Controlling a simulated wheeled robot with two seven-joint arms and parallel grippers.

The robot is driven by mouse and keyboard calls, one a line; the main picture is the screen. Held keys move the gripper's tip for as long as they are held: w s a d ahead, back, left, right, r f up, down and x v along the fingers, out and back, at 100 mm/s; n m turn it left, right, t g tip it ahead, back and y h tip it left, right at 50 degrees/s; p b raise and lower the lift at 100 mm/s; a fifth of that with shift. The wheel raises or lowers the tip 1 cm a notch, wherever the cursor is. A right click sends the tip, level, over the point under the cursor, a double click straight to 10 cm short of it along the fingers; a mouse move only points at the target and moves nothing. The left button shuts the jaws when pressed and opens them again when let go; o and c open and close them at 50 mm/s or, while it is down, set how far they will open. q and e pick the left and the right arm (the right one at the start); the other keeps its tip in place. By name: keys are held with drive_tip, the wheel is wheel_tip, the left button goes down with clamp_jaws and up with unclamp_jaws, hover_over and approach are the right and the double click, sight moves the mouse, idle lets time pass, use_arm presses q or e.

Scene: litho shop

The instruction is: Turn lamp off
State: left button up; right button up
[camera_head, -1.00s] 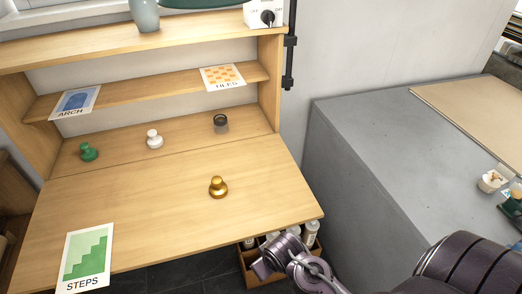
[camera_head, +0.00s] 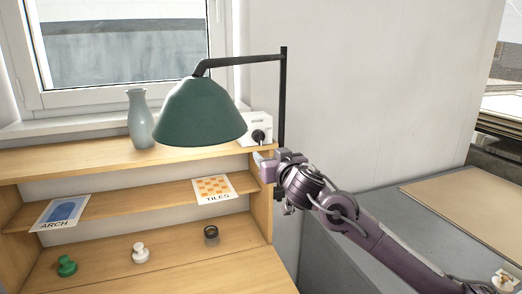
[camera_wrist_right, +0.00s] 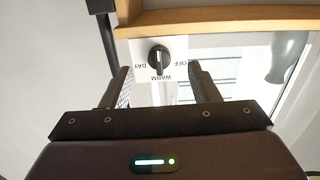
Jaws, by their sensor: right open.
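The lamp has a green shade (camera_head: 200,112) on a black bracket and post (camera_head: 283,95). Its bulb is hidden, and the shelf beneath looks bright. A white switch box (camera_head: 257,122) with a black rotary knob (camera_head: 258,136) stands at the shelf's right end. In the right wrist view the knob (camera_wrist_right: 159,60) sits among the labels DAY, OFF and WARM, upside down; I cannot tell its setting surely. My right gripper (camera_head: 262,162) is open and empty, just below the box. In the wrist view its fingers (camera_wrist_right: 163,82) are apart, with the knob beyond and between them. My left gripper is not in view.
A grey vase (camera_head: 141,120) stands left of the shade on the wooden top shelf (camera_head: 60,161). ARCH (camera_head: 60,212) and TILES (camera_head: 213,188) cards lie on the lower shelf. Several small knobbed pieces stand on the desk (camera_head: 180,272). A grey counter (camera_head: 375,225) is at right.

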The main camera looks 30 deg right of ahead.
sight(261, 140)
drive_tip(key=w+p, duration=0.1)
drive_tip(key=w, duration=0.1)
drive_tip(key=w+d+r, duration=0.1)
drive_tip(key=w, duration=0.1)
drive_tip(key=w+d+r+p, duration=0.1)
drive_tip(key=w, duration=0.1)
drive_tip(key=shift+w+p, duration=0.15)
drive_tip(key=shift+p, duration=0.2)
drive_tip(key=shift+w+f, duration=0.15)
drive_tip(key=shift+w, duration=0.55)
drive_tip(key=shift+d+t, duration=0.1)
drive_tip(key=shift+t, duration=0.2)
drive_tip(key=shift+c, duration=0.2)
drive_tip(key=c, duration=0.9)
